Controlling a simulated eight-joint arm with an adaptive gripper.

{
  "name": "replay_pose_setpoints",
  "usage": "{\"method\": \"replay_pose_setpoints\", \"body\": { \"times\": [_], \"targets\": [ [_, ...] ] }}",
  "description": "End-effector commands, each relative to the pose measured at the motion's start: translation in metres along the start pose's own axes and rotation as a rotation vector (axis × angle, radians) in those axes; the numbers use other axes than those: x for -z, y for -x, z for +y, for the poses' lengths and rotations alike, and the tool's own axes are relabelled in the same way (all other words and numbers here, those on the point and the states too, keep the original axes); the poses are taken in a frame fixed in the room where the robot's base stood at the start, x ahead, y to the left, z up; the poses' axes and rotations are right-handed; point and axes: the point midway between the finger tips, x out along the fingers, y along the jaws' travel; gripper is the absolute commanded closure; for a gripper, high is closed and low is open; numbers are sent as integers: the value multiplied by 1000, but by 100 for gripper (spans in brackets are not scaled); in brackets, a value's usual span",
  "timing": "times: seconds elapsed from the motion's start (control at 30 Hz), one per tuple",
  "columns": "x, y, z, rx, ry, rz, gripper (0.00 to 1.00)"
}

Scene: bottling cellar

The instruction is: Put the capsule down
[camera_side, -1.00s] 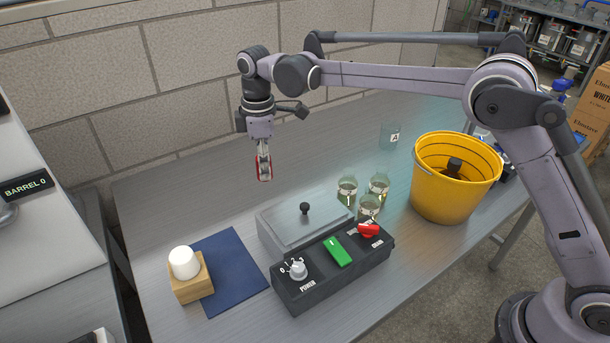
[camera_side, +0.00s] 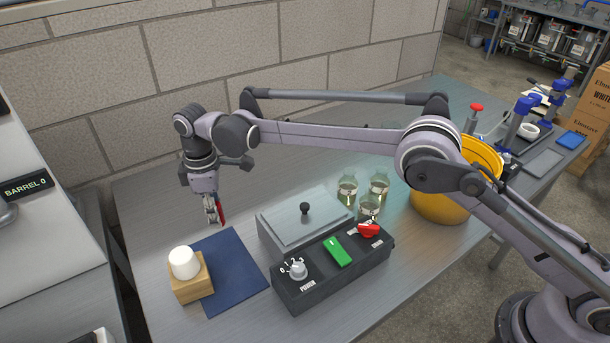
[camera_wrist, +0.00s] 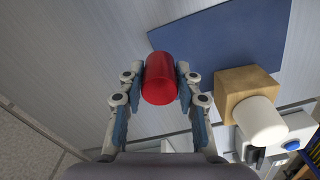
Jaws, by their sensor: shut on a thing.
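The red capsule (camera_wrist: 160,80) is held between the two fingers of my gripper (camera_wrist: 159,88) in the wrist view. In the side view my gripper (camera_side: 213,210) is shut on the capsule (camera_side: 221,211), which shows only as a thin red strip. The gripper hangs above the table, near the back edge of the dark blue mat (camera_side: 243,273). The mat also shows in the wrist view (camera_wrist: 225,37), up and to the right of the capsule.
A wooden block (camera_side: 192,286) with a white rounded piece (camera_side: 184,262) on it stands at the mat's left side. A grey lidded box (camera_side: 285,220) and a black switch panel (camera_side: 318,288) are to the right. Several glass jars and a yellow bucket (camera_side: 440,205) stand farther right.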

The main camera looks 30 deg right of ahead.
Motion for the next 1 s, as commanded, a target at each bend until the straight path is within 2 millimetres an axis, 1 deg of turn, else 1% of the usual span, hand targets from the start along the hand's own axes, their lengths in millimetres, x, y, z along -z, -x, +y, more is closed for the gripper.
{"method": "replay_pose_setpoints", "body": {
  "times": [0.2,0.27,0.67,0.7,0.73,0.77,1.0],
  "targets": [
    [-1,-29,0,0,0,0,74],
    [-1,-34,0,0,0,0,74],
    [-1,-39,0,0,0,0,74],
    [-1,-38,0,0,0,0,54],
    [-1,-38,0,0,0,0,46],
    [-1,-38,0,0,0,0,43],
    [-1,-38,0,0,0,0,43]
  ]
}}
